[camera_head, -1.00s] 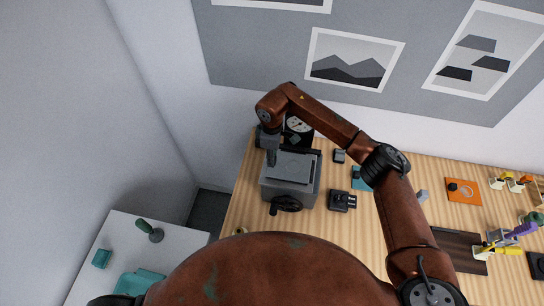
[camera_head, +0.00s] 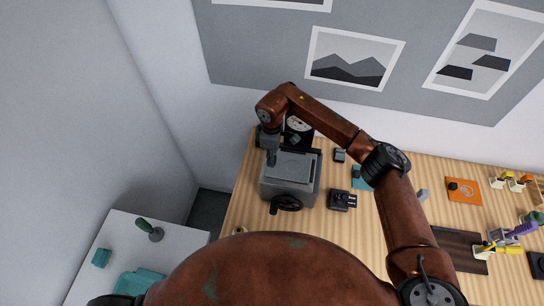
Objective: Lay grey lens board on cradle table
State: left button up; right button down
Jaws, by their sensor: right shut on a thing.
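The cradle table (camera_head: 288,190) appears to be the grey block with a black handwheel on its front, at the left part of the wooden bench. A flat grey plate, seemingly the grey lens board (camera_head: 294,166), is at its top. My right gripper (camera_head: 271,161) points down at the left edge of this plate and is shut on it. The fingertips are small and dark, so the exact grip is hard to see. I cannot tell whether the plate fully rests on the block. My left gripper is not in view.
A round dial (camera_head: 298,124) stands behind the block, close to my right arm. Small dark fixtures (camera_head: 341,200) lie to its right. An orange plate (camera_head: 463,190) and a dark brown board (camera_head: 458,246) lie farther right. A white side table (camera_head: 190,245) stands at lower left.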

jog(key=shift+f, duration=0.1)
jog(key=c, duration=1.6)
grip_release()
jog(key=shift+r+p, duration=2.2)
jog(key=shift+r, duration=1.8)
jog(key=shift+r, duration=0.2)
notch_tip(320, 180, up, 12)
jog(key=shift+f, duration=0.15)
